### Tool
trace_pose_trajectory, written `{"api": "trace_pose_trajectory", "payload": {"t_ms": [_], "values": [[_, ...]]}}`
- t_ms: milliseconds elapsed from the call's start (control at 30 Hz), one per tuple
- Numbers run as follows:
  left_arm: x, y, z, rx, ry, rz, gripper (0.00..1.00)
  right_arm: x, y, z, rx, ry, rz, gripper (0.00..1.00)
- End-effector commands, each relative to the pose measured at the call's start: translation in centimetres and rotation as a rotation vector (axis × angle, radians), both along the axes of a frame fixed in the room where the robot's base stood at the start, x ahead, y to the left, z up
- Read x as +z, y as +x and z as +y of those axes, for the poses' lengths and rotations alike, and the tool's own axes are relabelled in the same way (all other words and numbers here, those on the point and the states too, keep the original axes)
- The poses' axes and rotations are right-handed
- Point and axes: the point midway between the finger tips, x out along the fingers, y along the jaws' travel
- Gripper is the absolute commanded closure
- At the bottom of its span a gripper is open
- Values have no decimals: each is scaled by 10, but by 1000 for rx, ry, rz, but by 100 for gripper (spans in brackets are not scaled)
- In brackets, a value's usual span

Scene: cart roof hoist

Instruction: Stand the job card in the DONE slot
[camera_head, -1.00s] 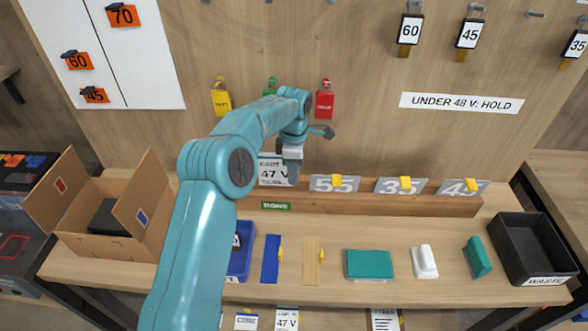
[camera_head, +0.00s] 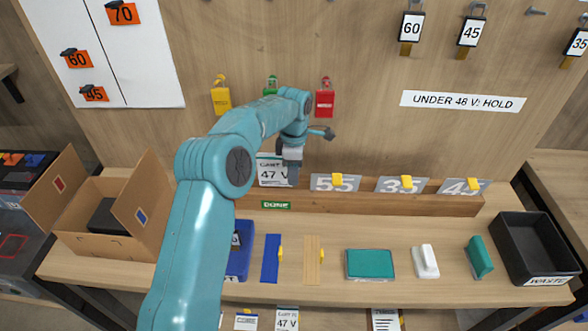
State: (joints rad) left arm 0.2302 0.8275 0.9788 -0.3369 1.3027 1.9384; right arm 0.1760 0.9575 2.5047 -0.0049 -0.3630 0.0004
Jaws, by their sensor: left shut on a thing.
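The job card (camera_head: 271,172), white with "47 V" on it, stands upright at the left part of the wooden rail (camera_head: 350,201), just behind and above the green DONE label (camera_head: 276,205). My left gripper (camera_head: 293,172) is shut on the card at its right edge. The gripper hides part of that edge. I cannot tell whether the card's lower edge is down in the slot or just above it. My right gripper is not in view.
Grey number cards (camera_head: 335,183) with yellow clips stand along the rail to the right. A teal block (camera_head: 370,264), a white block (camera_head: 424,261) and a black WASTE bin (camera_head: 532,248) are on the bench. A cardboard box (camera_head: 95,232) stands at left. Padlocks (camera_head: 325,103) hang behind.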

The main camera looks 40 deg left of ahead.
Motion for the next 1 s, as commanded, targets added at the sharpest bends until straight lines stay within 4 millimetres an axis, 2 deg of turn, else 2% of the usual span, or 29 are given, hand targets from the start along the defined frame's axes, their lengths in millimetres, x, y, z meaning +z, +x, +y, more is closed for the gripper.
{"api": "trace_pose_trajectory", "payload": {"t_ms": [733,1000], "values": [[-24,0,0,0,0,1,91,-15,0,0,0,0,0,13],[-26,0,0,0,0,1,91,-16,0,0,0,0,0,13]]}}
